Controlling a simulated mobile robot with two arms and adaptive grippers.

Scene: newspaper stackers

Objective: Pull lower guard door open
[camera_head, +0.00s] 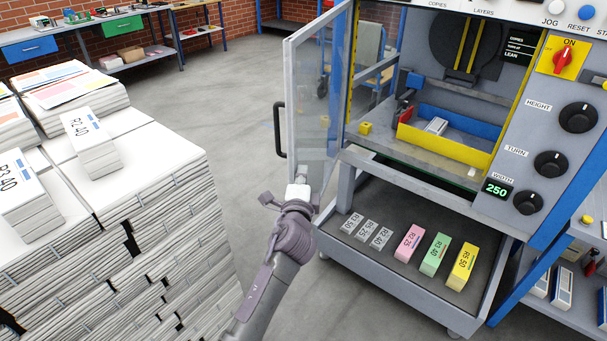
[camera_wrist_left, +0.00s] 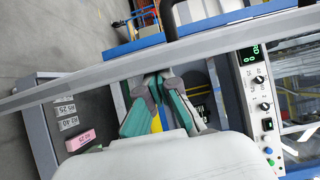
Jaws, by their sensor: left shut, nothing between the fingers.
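The lower guard door (camera_head: 312,110) is a clear panel in a grey frame. It stands swung out from the stacker's left side in the head view, leaving the yellow-and-blue bay in sight. Its black handle (camera_head: 279,130) is on the outer edge, and shows at the top of the left wrist view (camera_wrist_left: 168,20). My left gripper (camera_head: 298,190) is at the door's lower outer corner, below the handle and apart from it. In the left wrist view its fingers (camera_wrist_left: 158,82) are shut and empty, close to the door's grey frame (camera_wrist_left: 100,80); contact is unclear. My right gripper is out of view.
A newspaper stack (camera_head: 160,180) stands left of my left arm. A grey tray (camera_head: 395,275) with pink, green and yellow blocks sits below the bay. The control panel (camera_head: 560,110) is at the right. Open floor (camera_head: 220,80) lies behind the door's left side.

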